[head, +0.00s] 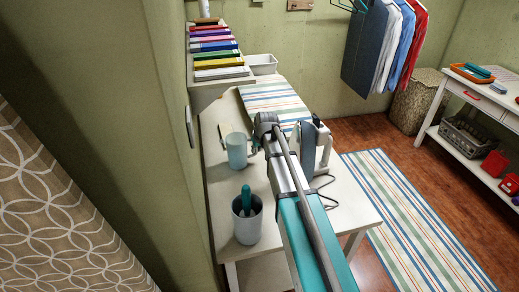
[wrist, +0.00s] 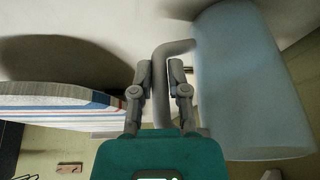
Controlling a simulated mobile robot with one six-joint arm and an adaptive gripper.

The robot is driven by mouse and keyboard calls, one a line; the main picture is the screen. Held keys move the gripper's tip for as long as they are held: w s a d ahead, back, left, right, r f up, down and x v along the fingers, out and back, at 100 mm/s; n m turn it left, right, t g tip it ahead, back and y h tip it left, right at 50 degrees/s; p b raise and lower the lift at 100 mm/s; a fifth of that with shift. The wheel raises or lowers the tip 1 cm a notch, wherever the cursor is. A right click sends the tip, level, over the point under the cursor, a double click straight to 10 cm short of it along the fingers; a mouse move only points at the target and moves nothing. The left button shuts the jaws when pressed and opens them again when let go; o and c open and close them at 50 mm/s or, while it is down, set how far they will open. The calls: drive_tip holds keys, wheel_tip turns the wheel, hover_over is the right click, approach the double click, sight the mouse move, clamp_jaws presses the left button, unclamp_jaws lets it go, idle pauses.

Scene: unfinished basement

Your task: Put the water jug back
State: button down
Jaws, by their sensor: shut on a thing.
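The light blue water jug (head: 237,152) is at the left side of the white table (head: 262,212) in the head view. It looks roughly upright. In the wrist view the jug (wrist: 245,85) fills the right side, with its grey handle (wrist: 165,100) between my fingers. My gripper (wrist: 160,72) is shut on this handle. In the head view my gripper (head: 258,143) is just right of the jug and partly hidden by my arm. I cannot tell whether the jug's base touches the table.
A grey cup holding a teal-handled thing (head: 247,216) stands nearer on the table. A striped padded board (head: 275,104) lies behind the jug. A grey-and-white appliance (head: 318,145) stands right of my arm. Coloured books (head: 215,52) and a white bin (head: 263,64) are at the back.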

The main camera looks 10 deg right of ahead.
drive_tip(key=c, duration=0.6)
unclamp_jaws()
drive_tip(key=shift+c, duration=0.2)
drive_tip(key=shift+r, duration=0.15)
drive_tip(key=p+v, duration=1.1)
drive_tip(key=v, duration=0.1)
idle(0.4)
drive_tip(key=s+a+m+g, duration=0.1)
drive_tip(key=s+a+g, duration=0.1)
drive_tip(key=s, duration=0.9)
drive_tip(key=s+a+f+m+g+h, duration=0.1)
drive_tip(key=s+g, duration=0.1)
drive_tip(key=s, duration=0.9)
drive_tip(key=shift+s+a+f, duration=0.3)
drive_tip(key=shift+s+a, duration=0.05)
